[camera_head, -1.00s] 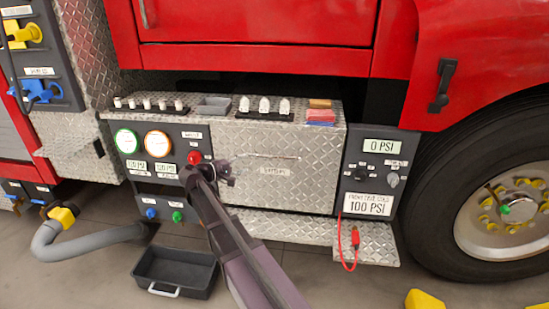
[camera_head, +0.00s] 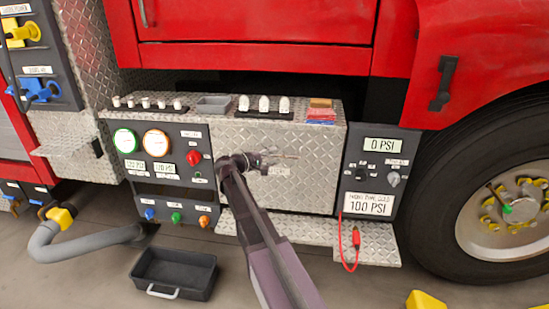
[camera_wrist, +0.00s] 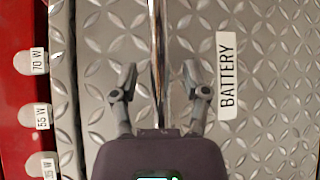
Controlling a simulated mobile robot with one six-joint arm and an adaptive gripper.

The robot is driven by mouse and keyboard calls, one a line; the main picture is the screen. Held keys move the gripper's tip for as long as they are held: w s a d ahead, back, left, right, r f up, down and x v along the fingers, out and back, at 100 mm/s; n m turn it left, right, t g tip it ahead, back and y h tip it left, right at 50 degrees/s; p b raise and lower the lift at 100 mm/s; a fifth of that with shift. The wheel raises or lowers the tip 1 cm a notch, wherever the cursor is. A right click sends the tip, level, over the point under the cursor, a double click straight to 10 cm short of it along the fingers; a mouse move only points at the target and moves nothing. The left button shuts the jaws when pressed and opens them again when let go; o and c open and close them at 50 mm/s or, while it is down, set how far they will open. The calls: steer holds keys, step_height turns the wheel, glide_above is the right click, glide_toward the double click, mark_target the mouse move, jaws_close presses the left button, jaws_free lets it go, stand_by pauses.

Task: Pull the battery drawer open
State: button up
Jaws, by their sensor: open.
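The battery drawer is a silver diamond-plate front (camera_head: 310,185) in the middle of the bumper, and it looks closed. In the wrist view its plate (camera_wrist: 270,130) carries a white BATTERY label (camera_wrist: 227,75). A shiny bar handle (camera_head: 290,156) runs across its upper part; in the wrist view the handle (camera_wrist: 158,50) runs up the picture. My gripper (camera_head: 264,160) is in front of the handle's left part. In the wrist view my gripper (camera_wrist: 158,82) is open, with one finger on each side of the handle and a gap to both.
A gauge panel (camera_head: 165,165) with a red knob (camera_head: 194,158) is left of the drawer. A diamond-plate step (camera_head: 320,232) juts out below. A black tray (camera_head: 172,272) sits on the floor.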

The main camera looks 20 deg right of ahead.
steer(key=shift+w+d, duration=0.1)
steer(key=shift+d, duration=0.45)
jaws_close()
